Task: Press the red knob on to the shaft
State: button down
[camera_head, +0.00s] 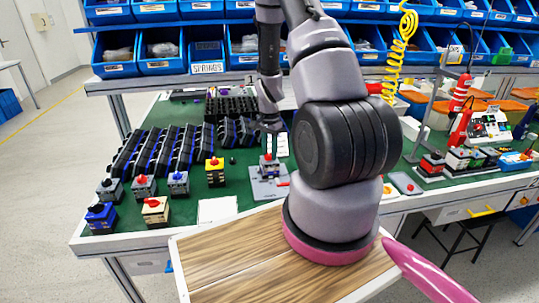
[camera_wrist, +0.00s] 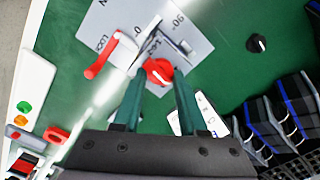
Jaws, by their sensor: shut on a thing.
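The red knob (camera_wrist: 158,72) sits between my gripper's fingertips (camera_wrist: 157,83) in the wrist view, with its pale pointer mark showing. My gripper is shut on it. In the head view the red knob (camera_head: 268,158) shows at the top of a grey switch body (camera_head: 269,169) on a light grey plate (camera_head: 262,194), below my gripper (camera_head: 272,140). The shaft is hidden under the knob, so I cannot tell how far the knob is on it. The plate (camera_wrist: 104,22) carries printed marks, and a red lever (camera_wrist: 103,57) lies to the knob's left.
Several finished-looking switches, among them a yellow one (camera_head: 215,172), stand left of the plate. A loose black knob (camera_wrist: 257,43) lies on the green mat (camera_wrist: 225,65). A white card (camera_head: 218,209) lies at the front.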

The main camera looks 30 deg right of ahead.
notch_tip(320, 180, up, 9)
jog(key=shift+n, duration=0.7)
jog(key=shift+d+f, duration=0.1)
jog(key=shift+f, duration=3.45)
jog(key=shift+f, duration=0.15)
jog(key=shift+f, duration=1)
jog(key=shift+c, duration=1.9)
grip_release()
